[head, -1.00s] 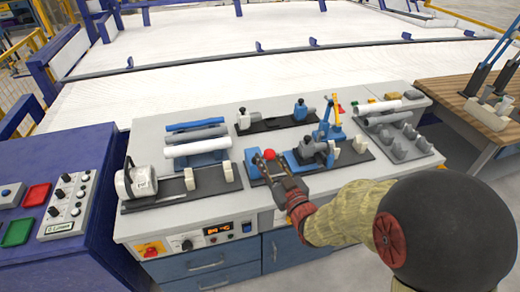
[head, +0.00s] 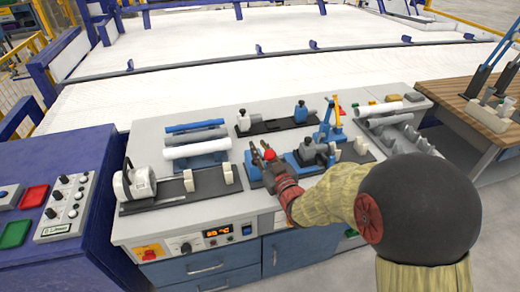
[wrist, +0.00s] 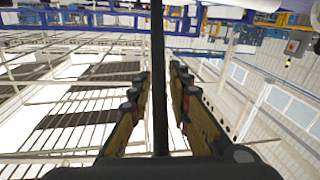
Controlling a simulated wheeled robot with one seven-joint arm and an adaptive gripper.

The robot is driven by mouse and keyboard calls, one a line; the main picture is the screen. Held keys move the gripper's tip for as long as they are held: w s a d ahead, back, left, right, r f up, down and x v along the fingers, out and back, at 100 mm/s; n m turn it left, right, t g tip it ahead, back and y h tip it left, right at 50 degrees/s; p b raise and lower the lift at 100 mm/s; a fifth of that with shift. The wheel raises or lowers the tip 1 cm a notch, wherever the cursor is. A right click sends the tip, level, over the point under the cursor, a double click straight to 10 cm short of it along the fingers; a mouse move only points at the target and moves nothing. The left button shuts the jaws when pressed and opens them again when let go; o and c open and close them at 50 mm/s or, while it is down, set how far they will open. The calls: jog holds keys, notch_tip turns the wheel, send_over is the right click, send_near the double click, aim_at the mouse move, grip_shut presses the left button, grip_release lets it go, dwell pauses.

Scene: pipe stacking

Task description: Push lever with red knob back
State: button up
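The red knob (head: 269,155) shows in the head view at the middle of the bench, on the blue and black fixture. Its lever below the knob is mostly hidden by my gripper. My gripper (head: 262,152) is at the knob, its fingers pointing away from me. In the wrist view my gripper (wrist: 158,95) has its two fingers apart. A dark upright bar (wrist: 157,60) runs between them; I cannot tell what it is. I cannot tell whether the fingers touch the knob.
The grey clamp block (head: 312,152) stands just right of the knob. A blue upright piece (head: 330,125) is behind it. Pipes (head: 197,149) lie on a rack to the left.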

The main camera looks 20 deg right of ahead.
grip_shut()
dwell(0.6)
